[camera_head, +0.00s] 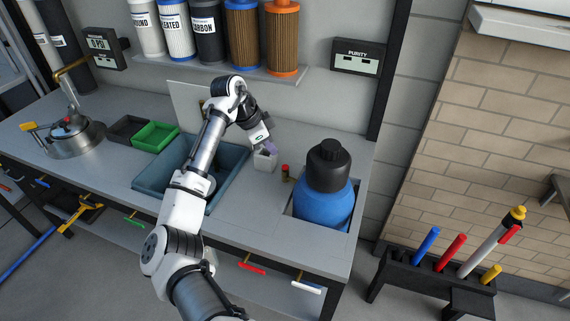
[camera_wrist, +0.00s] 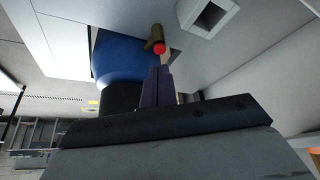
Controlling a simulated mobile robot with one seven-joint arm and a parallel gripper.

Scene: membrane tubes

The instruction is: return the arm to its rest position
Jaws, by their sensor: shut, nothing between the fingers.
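My white and black arm reaches out over the workbench (camera_head: 235,225). My gripper (camera_head: 270,147) is at the end of the arm, just above or behind the small white square holder (camera_head: 264,163); I cannot tell whether they touch. In the wrist view my gripper (camera_wrist: 158,84) has its dark fingers together with nothing seen between them. The square holder also shows in the wrist view (camera_wrist: 191,14), with a dark opening. A small brass piece with a red top (camera_head: 286,173) stands to the right of the holder; it also shows in the wrist view (camera_wrist: 156,40), near the fingertips.
A blue tank (camera_head: 322,205) with a black cap sits in a bench recess at the right. A blue-grey basin (camera_head: 227,176) lies under my arm. Green (camera_head: 155,135) and dark (camera_head: 125,129) trays and a steel kettle-like vessel (camera_head: 74,140) are left. Filter cartridges (camera_head: 242,40) stand on a shelf behind.

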